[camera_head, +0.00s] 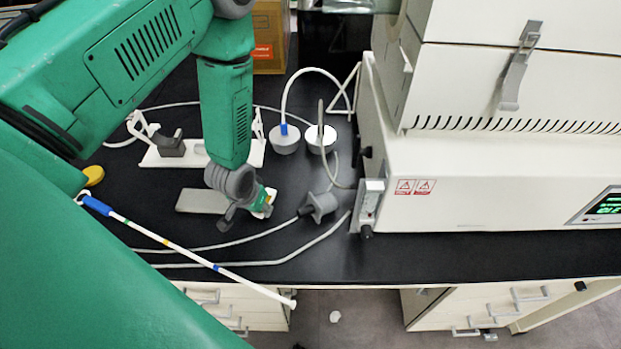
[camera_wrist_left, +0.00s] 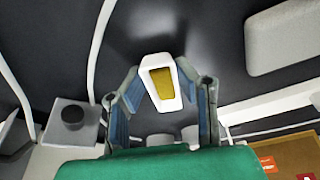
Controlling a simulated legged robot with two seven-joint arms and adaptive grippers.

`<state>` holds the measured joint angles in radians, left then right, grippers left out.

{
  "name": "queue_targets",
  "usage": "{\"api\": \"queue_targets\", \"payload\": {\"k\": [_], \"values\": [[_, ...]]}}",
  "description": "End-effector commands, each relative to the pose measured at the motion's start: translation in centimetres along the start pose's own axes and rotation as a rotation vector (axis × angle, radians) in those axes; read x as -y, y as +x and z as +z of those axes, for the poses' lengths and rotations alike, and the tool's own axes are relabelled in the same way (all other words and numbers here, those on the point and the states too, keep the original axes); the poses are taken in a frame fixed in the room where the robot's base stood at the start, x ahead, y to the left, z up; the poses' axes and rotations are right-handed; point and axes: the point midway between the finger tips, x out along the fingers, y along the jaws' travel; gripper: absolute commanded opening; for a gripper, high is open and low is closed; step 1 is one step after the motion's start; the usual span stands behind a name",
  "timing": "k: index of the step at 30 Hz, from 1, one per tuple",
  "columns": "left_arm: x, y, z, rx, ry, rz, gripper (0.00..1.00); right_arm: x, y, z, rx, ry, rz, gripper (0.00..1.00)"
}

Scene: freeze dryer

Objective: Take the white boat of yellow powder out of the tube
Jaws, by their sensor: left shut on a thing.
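The white boat (camera_wrist_left: 148,72) holds yellow powder (camera_wrist_left: 161,82) and shows in the left wrist view, between the two fingers of my left gripper (camera_wrist_left: 163,92). The gripper is shut on the boat, with the powder facing the camera. In the head view my left gripper (camera_head: 247,208) hangs over the black bench, right beside a flat light-grey slab (camera_head: 200,201). There its fingers hide most of the boat. I cannot make out the tube clearly. My right gripper is not in view.
A white furnace-like unit (camera_head: 480,190) stands at the right of the black bench (camera_head: 330,260). A grey plug (camera_head: 319,205) with hoses lies before it. A long white rod with a blue grip (camera_head: 97,206) crosses the bench's front left. A white stand (camera_head: 155,158) and round white-topped plugs (camera_head: 285,140) stand behind.

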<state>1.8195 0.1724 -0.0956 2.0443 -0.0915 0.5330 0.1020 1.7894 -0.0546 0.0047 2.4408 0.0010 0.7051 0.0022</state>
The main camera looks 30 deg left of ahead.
Motion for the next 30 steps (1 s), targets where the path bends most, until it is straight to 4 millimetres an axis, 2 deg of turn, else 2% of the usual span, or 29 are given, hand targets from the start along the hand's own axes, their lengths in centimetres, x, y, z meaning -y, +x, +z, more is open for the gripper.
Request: {"api": "queue_targets", "payload": {"k": [9,15,26,30], "values": [[-0.5,-1.2,3.8,0.003,0.0,-0.001,0.07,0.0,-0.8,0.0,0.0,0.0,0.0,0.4],[-0.8,-1.7,5.4,0.001,0.001,0.0,0.07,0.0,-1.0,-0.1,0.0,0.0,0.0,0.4],[-0.8,-1.8,5.5,0.0,0.0,0.0,0.07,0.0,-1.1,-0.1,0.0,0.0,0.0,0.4],[-0.8,-2.5,5.2,-0.001,-0.001,0.0,0.07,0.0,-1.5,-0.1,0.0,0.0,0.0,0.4]]}}
